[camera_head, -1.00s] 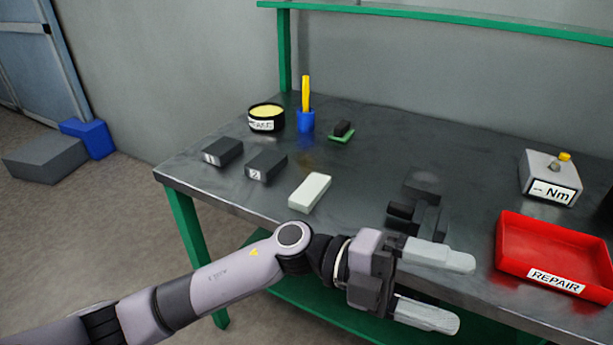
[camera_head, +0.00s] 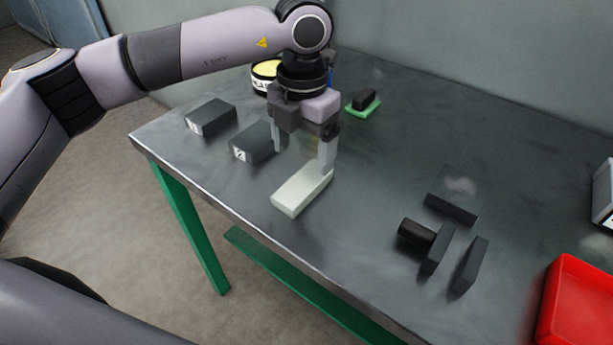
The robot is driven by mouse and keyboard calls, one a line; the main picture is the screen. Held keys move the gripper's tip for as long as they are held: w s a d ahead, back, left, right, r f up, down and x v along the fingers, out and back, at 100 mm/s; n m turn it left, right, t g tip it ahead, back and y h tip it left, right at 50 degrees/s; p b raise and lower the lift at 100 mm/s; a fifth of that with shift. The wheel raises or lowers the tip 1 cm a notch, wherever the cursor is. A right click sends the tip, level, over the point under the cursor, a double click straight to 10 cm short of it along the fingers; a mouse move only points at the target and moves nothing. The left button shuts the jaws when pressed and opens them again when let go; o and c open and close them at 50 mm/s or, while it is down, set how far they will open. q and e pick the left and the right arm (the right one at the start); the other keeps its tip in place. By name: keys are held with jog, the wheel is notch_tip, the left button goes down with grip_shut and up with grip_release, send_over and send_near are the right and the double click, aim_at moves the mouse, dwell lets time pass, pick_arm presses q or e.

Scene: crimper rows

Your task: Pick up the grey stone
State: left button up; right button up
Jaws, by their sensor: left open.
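The grey stone (camera_head: 297,196) is a pale, whitish-grey oblong block lying flat on the dark workbench. My left gripper (camera_head: 303,158) points down over the stone's far end, with its two fingers apart and nothing held between them. The right finger overlaps the stone's far right end in the picture; I cannot tell whether it touches. The left finger hangs in front of the dark block marked 2. My right gripper is not in view.
Dark blocks marked 1 (camera_head: 212,117) and 2 (camera_head: 250,146) lie left of the stone. A black tub (camera_head: 264,72) is partly hidden behind my arm. A green-based block (camera_head: 363,104) lies behind. Dark pieces (camera_head: 437,245) and a red tray (camera_head: 580,305) are to the right.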

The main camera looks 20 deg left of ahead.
aim_at(303, 182)
pick_arm(q)
jog(key=f, duration=0.4)
jog(key=f+p, duration=0.1)
jog(key=f, duration=0.1)
jog(key=shift+s+d+f, duration=0.1)
jog(key=shift+s+f, duration=0.15)
jog(key=shift+f, duration=0.05)
jog(key=shift+r, duration=0.1)
jog(key=c, duration=1.4)
notch_tip(303, 182, up, 20)
jog(key=shift+b, duration=0.35)
jog(key=o, duration=0.4)
